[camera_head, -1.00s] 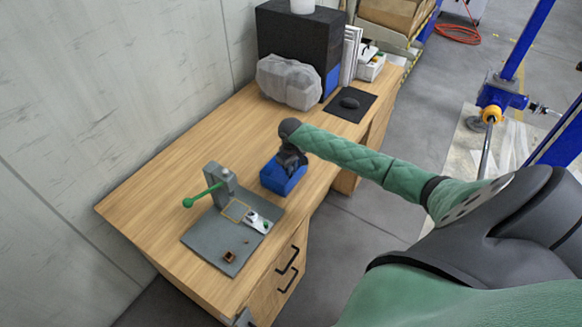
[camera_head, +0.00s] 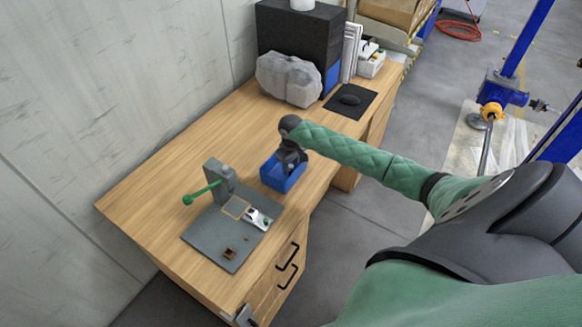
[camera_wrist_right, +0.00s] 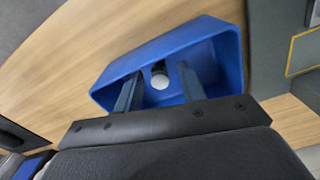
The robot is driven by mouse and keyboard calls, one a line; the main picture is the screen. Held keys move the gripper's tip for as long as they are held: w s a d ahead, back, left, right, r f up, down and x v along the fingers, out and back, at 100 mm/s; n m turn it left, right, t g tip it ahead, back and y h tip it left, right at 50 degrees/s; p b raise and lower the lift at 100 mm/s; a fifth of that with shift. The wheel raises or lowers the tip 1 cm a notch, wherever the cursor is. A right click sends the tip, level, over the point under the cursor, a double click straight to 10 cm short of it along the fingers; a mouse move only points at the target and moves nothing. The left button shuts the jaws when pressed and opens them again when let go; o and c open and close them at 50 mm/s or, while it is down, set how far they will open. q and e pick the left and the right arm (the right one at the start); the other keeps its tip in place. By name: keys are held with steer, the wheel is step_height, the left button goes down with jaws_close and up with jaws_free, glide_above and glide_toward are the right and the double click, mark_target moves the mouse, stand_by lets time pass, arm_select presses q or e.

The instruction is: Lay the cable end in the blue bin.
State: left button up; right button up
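The blue bin (camera_head: 278,181) stands on the wooden desk, beside the grey plate; it also shows in the right wrist view (camera_wrist_right: 215,38). My right gripper (camera_head: 290,164) points down into the bin. In the wrist view its two fingers (camera_wrist_right: 158,95) are spread apart over the bin. A small pale round piece (camera_wrist_right: 159,79), likely the cable end, shows inside the bin between the fingers, with gaps on both sides. No cable can be made out. My left gripper is not in view.
A grey plate (camera_head: 212,238) carries an upright press with a green lever (camera_head: 203,192), a yellow outlined square, a small silver part (camera_head: 257,219) and a brown block. The desk's middle is clear.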

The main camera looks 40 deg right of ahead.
mark_target(291, 166)
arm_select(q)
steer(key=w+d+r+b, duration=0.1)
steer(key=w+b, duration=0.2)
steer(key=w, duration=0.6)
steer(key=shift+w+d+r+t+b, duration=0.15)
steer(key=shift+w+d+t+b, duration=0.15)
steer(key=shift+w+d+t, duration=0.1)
arm_select(e)
step_height(291, 166, up, 12)
steer(key=shift+f, duration=0.25)
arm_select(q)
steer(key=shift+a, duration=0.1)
